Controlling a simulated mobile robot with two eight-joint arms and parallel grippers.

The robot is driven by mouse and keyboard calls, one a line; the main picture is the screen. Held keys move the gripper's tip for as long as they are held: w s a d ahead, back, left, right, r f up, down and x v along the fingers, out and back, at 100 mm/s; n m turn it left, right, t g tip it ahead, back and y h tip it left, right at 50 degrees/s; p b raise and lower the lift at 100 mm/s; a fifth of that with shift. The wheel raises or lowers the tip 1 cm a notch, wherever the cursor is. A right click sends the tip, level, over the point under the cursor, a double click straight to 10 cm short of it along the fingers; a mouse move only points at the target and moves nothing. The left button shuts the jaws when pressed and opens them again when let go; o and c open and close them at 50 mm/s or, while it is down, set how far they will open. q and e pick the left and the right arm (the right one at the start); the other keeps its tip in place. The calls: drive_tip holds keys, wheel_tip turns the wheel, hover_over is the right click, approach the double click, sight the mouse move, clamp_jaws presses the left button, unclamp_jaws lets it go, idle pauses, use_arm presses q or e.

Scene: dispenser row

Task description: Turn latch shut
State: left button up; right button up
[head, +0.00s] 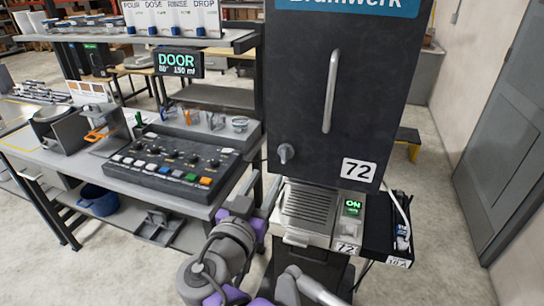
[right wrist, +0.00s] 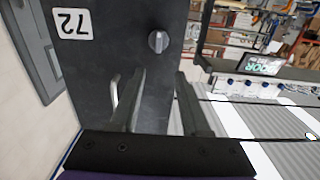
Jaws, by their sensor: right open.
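The grey latch knob (head: 286,152) sits low on the left side of the dark cabinet door (head: 360,105); its short grip points roughly downward in the head view. The door looks closed. In the right wrist view the knob (right wrist: 158,41) is ahead of my fingertips, roughly between their lines, with a gap. My right gripper (head: 257,198) is below and left of the knob in the head view. In the right wrist view its two fingers (right wrist: 161,74) are apart with nothing between them. My left gripper is not in view.
A long vertical handle (head: 331,91) is on the door. Below the door is a grated unit (head: 309,212) with a green ON display (head: 352,207). At left, a bench holds a control panel (head: 176,163) and small cups. A sign (head: 177,63) reads DOOR.

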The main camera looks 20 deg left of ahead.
sight(283, 151)
drive_tip(key=w, duration=1)
drive_tip(key=shift+w+d, duration=0.3)
drive_tip(key=shift+d, duration=0.05)
drive_tip(key=shift+c, duration=0.2)
clamp_jaws()
